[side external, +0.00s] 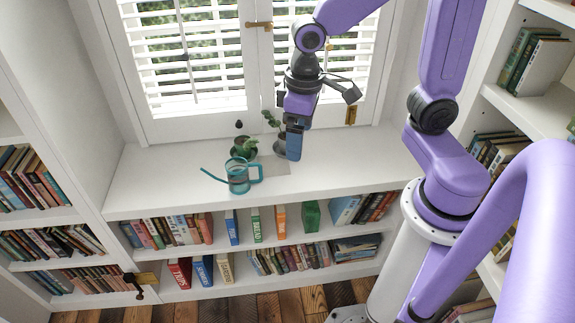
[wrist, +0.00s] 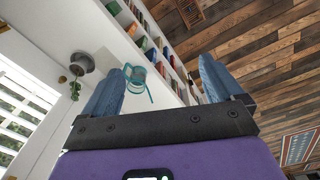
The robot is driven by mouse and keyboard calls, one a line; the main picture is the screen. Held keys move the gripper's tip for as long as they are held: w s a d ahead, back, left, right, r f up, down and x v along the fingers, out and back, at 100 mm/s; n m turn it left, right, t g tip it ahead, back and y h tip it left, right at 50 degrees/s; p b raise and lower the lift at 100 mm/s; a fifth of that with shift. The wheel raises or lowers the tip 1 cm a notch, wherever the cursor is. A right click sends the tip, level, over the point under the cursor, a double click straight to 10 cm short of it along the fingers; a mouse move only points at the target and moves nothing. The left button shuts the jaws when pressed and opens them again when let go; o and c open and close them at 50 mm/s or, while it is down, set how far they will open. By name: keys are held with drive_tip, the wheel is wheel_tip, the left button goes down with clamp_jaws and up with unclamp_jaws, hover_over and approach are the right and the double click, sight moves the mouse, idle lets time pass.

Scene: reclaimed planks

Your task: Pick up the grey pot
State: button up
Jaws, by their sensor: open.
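The grey pot (wrist: 82,62) stands on the white sill in the wrist view, left of my left finger and outside the jaws. A small green plant grows from it. In the side view the grey pot (side external: 279,146) is partly hidden behind my gripper (side external: 294,148), which points down with blue fingers just to its right. I cannot tell from the side view whether they touch. In the wrist view my gripper (wrist: 168,68) is open, with nothing between its fingers.
A teal watering can (side external: 238,178) stands on the sill, left of my gripper and nearer the front edge. Shuttered windows (side external: 200,60) are behind. Bookshelves (side external: 255,225) lie below the sill. The sill's far left is clear.

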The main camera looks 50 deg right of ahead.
drive_tip(key=s+n, duration=0.2)
drive_tip(key=s, duration=0.2)
drive_tip(key=s+d+n, duration=0.1)
drive_tip(key=s+n, duration=0.2)
drive_tip(key=s, duration=0.2)
drive_tip(key=s+n, duration=0.3)
drive_tip(key=s, duration=0.1)
drive_tip(key=shift+s+d+r, duration=0.2)
drive_tip(key=shift+d+r, duration=0.1)
drive_tip(key=shift+d, duration=0.1)
drive_tip(key=shift+c, duration=0.2)
